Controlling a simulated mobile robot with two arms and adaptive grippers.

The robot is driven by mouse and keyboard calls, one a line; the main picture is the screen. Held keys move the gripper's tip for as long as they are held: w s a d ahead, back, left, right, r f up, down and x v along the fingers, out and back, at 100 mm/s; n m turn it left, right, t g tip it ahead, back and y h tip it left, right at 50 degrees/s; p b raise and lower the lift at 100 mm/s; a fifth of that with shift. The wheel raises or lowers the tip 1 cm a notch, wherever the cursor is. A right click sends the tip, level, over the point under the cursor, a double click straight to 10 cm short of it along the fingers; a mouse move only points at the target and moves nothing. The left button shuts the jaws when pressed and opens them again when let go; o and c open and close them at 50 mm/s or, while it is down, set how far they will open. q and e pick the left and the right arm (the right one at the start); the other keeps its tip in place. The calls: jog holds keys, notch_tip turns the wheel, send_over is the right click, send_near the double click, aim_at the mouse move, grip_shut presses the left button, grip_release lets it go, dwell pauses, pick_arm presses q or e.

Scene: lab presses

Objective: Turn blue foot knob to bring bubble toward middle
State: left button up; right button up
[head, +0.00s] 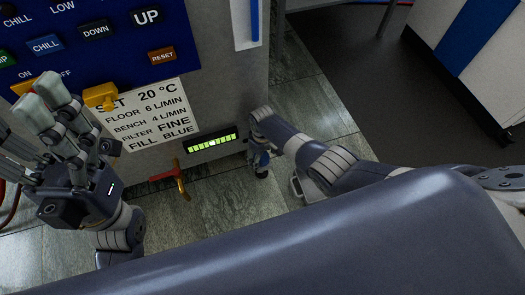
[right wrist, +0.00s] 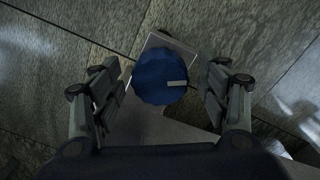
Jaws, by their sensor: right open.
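The blue foot knob (right wrist: 158,78) sits between the two spread fingers of my right gripper (right wrist: 162,88) in the right wrist view. It is round and faceted, with a pale mark on its right side. There is a gap between the knob and each finger. In the head view my right gripper (head: 262,156) points down beside the cabinet's lower corner and largely hides the knob. A green level vial (head: 212,142) with dark marks is on the cabinet's lower front; its bubble is too small to place surely. My left gripper (head: 45,100) is raised at the left, its opening unclear.
The cabinet has a blue button panel (head: 75,42), a white printed label (head: 150,112) and a yellow part (head: 100,96). A red and yellow valve handle (head: 181,180) sticks out low on the front. Tiled floor lies around; a white-and-blue unit (head: 478,55) stands at right.

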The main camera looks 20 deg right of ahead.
aim_at(263, 158)
notch_tip(263, 158, up, 12)
dwell(0.6)
jog(key=shift+s+f, duration=0.1)
jog(key=shift+f, duration=0.05)
dwell(0.4)
